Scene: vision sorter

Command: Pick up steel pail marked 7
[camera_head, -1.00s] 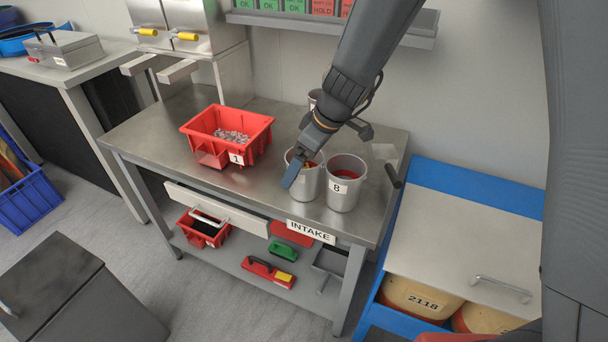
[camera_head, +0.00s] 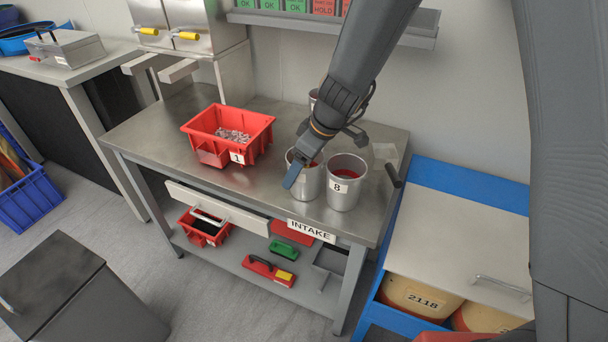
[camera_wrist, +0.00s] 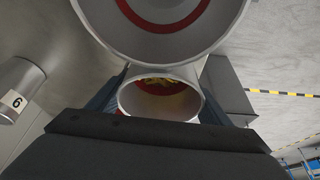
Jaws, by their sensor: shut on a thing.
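A grey steel pail (camera_head: 310,187) stands upright on the steel bench, left of the pail marked 8 (camera_head: 342,192). Its number is not visible. My gripper (camera_head: 304,172) reaches down over it, with one blue finger against its left side. In the wrist view the two fingers of my gripper (camera_wrist: 165,98) sit on opposite sides of this pail (camera_wrist: 186,111), shut on it. It has a red band inside and yellowish contents. The pail marked 8 is close beside it, its larger rim at the top of the wrist view (camera_wrist: 165,48).
A pail marked 6 (camera_wrist: 22,82) stands apart at the left of the wrist view. A red bin marked 1 (camera_head: 216,150) with small grey parts stands left on the bench (camera_head: 160,155). A shelf (camera_head: 340,28) hangs above. A blue-framed cabinet (camera_head: 455,235) stands right.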

